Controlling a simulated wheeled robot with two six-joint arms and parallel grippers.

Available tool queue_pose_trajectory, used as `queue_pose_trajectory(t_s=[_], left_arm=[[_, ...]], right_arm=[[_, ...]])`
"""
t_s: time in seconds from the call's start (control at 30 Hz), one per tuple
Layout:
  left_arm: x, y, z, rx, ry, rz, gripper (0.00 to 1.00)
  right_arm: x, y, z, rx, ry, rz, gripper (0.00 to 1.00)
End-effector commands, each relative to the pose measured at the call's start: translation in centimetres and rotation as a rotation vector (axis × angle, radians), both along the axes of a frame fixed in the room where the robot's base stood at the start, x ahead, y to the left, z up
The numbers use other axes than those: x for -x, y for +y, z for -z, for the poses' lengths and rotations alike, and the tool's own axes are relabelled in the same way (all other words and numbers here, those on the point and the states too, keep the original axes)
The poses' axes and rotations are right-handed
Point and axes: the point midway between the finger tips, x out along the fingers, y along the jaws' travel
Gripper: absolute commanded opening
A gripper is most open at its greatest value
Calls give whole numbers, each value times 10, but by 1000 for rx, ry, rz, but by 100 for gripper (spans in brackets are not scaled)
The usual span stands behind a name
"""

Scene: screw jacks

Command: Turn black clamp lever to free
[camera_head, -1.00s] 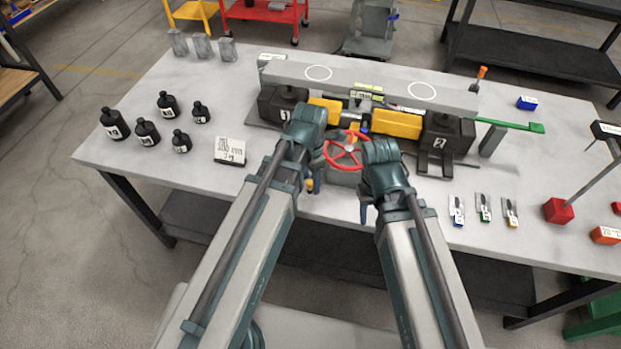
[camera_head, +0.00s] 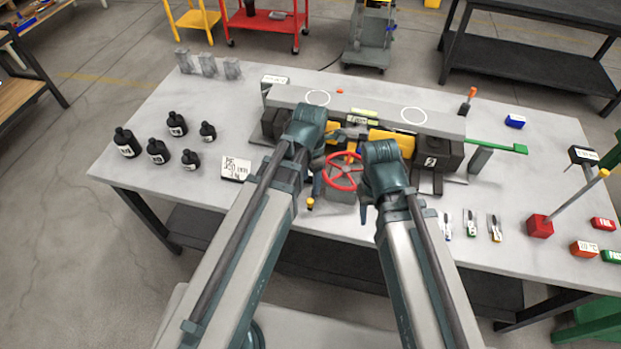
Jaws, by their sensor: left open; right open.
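The jack rig stands at the table's middle, with a grey beam (camera_head: 362,109) across two black blocks, the right one marked 2 (camera_head: 432,156). A red handwheel (camera_head: 343,171) sits in front, between my two wrists. I cannot surely pick out the black clamp lever; my arms hide part of the rig's front. My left gripper (camera_head: 317,183) is open just left of the handwheel, partly hidden by its own wrist. My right gripper (camera_head: 364,212) is open and points down, to the right of and below the wheel. I see nothing held in either.
A green bar (camera_head: 498,146) sticks out right of the rig. Small tools (camera_head: 471,223) and a red block with a rod (camera_head: 540,226) are at the right front. The left front tabletop is fairly clear.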

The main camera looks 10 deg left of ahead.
Motion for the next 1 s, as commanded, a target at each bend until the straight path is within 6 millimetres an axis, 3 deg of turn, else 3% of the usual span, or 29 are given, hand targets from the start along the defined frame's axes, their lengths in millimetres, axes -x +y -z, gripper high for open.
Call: queue_pose_trajectory(t_s=[0.03,0.1,0.3,1.0], left_arm=[[0,0,-16,0,0,0,59],[0,0,-26,0,0,0,59],[0,0,-42,0,0,0,59],[2,-2,-42,-1,1,56,59]], right_arm=[[0,0,-16,0,0,0,50],[0,0,-26,0,0,-1,50],[0,0,-42,0,0,-1,50],[0,0,-42,0,0,-1,50]])
